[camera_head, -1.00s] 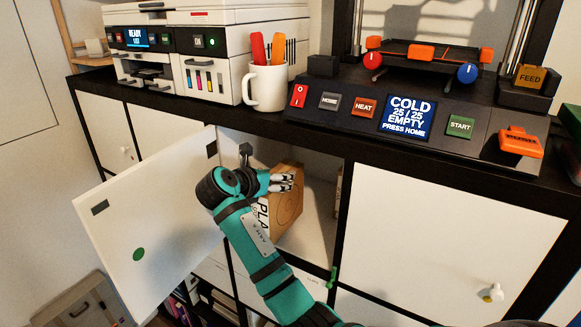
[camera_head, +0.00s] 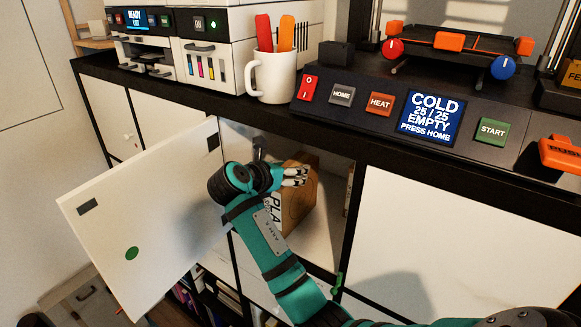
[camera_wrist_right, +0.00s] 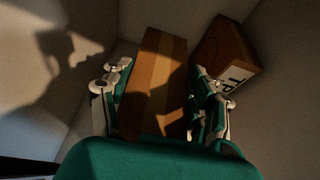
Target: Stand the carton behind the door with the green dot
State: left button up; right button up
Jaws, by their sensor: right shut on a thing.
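The white door with the green dot (camera_head: 132,253) stands swung open at the left, with its compartment open beside it. A brown carton (camera_head: 300,205) with a "PLA" label is upright inside that compartment, partly hidden by my right arm. My right gripper (camera_head: 296,177) reaches in through the opening and is shut on the carton. In the right wrist view the carton (camera_wrist_right: 158,75) sits between the two fingers of the gripper (camera_wrist_right: 160,100). I cannot tell whether its base touches the compartment floor. My left gripper is not in view.
A white mug (camera_head: 271,78) and a control panel (camera_head: 430,115) are on the top above. The right door (camera_head: 460,235) is shut.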

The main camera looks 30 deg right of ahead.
jog(key=shift+r, duration=0.15)
jog(key=shift+s, duration=0.1)
jog(key=o, duration=1.7)
jog(key=shift+a, duration=0.25)
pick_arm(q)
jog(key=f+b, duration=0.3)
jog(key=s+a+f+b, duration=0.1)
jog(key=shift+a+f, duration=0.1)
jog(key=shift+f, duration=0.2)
pick_arm(e)
jog(key=v, duration=1.1)
jog(key=shift+s+a+r, duration=0.15)
jog(key=shift+s+a, duration=0.05)
jog(key=shift+s, duration=0.05)
